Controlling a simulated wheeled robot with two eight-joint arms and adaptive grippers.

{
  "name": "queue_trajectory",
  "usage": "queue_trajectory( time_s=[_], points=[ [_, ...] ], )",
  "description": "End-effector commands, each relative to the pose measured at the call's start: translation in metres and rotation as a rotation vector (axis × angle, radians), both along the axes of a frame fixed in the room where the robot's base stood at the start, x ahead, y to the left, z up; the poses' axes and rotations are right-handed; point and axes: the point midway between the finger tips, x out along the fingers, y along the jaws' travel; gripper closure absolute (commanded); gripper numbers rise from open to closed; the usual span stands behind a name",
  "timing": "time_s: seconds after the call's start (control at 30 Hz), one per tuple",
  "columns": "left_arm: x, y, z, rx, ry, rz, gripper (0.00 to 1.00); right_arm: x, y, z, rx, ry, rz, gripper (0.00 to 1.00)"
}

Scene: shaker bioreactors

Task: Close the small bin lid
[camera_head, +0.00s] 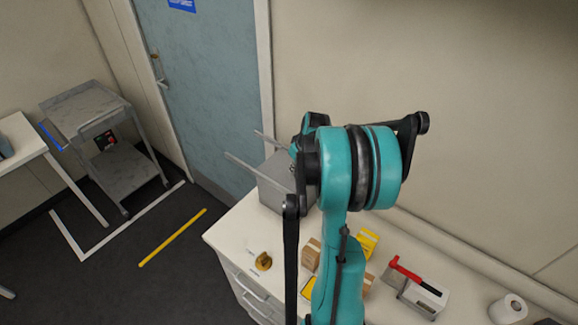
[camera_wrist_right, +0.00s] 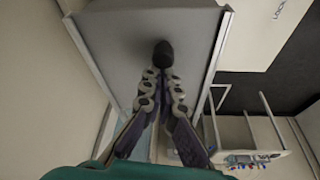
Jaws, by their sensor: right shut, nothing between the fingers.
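The small bin is a grey box (camera_head: 271,193) on the white counter, partly hidden behind my right arm in the head view. Two thin metal rails stick out from its upper part to the left. In the right wrist view a flat grey panel (camera_wrist_right: 120,45) with metal side rails and a black knob (camera_wrist_right: 163,53) fills the upper part; I take it for the bin's lid. My right gripper (camera_wrist_right: 163,78) is shut and empty, its fingertips just below the knob in the picture. I cannot tell whether they touch it. My left gripper is not in view.
On the counter (camera_head: 232,236) are a small yellow-brown roll (camera_head: 264,261), wooden and yellow blocks (camera_head: 367,242), a red-handled device (camera_head: 408,270) and a white paper roll (camera_head: 508,309). A grey cart (camera_head: 130,172) stands by the blue door (camera_head: 207,85). The wall is close behind the counter.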

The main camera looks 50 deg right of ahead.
Motion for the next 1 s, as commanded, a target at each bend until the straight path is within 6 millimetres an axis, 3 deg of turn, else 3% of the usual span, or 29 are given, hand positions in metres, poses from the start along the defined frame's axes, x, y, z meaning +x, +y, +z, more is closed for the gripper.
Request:
queue_trajectory(
  time_s=[0.47,1.0],
  points=[
    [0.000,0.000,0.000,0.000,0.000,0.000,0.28,-0.009,0.000,0.004,0.001,0.015,-0.004,1.00],
    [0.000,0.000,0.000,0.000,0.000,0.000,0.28,-0.034,0.007,0.101,-0.001,0.006,-0.001,1.00]
  ],
)
